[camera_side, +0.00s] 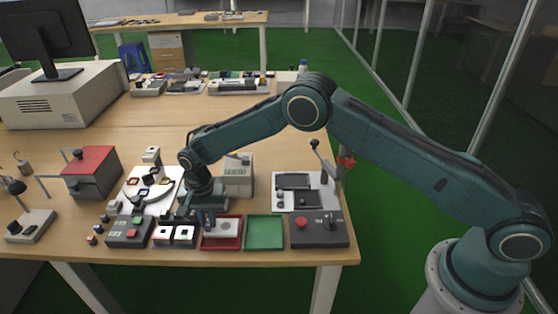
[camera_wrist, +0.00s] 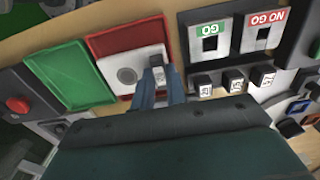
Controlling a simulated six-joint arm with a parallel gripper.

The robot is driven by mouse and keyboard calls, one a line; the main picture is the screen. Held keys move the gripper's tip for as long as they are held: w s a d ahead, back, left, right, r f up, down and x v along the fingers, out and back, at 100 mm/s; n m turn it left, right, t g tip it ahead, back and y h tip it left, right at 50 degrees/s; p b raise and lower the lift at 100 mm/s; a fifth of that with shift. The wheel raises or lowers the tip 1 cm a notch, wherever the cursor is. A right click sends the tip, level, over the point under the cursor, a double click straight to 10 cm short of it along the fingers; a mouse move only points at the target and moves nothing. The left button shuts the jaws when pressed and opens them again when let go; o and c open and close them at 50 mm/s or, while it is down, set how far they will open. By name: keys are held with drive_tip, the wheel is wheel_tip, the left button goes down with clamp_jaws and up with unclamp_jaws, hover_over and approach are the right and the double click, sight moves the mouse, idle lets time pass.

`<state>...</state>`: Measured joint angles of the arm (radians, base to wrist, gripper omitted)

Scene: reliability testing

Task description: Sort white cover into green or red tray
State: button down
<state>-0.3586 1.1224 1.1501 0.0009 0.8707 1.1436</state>
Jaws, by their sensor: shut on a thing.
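The white cover (camera_side: 228,226) is a flat light plate with a grey round mark. It is at the red tray (camera_side: 206,243), within its outline in both views; whether it touches the tray floor I cannot tell. In the wrist view the cover (camera_wrist: 126,75) shows beside my fingertips, over the red tray (camera_wrist: 122,36). My gripper (camera_side: 206,218) points down at the left part of the red tray, shut on the cover's edge. The fingers also show in the wrist view (camera_wrist: 158,80). The green tray (camera_side: 264,232) is empty, right of the red tray; it also shows in the wrist view (camera_wrist: 70,75).
A GO / NO GO fixture (camera_side: 174,235) stands left of the red tray. A button box (camera_side: 129,231) is further left. A control box with a red button (camera_side: 319,230) is right of the green tray. A grey box (camera_side: 238,175) stands behind the gripper. The table's front edge is close.

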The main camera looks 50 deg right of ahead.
sight(208, 222)
drive_tip(key=shift+f, duration=0.65)
idle(0.8)
drive_tip(key=c, duration=1.3)
unclamp_jaws()
drive_tip(key=shift+c, duration=0.2)
drive_tip(key=shift+r, duration=0.15)
drive_tip(key=shift+r, duration=2.85)
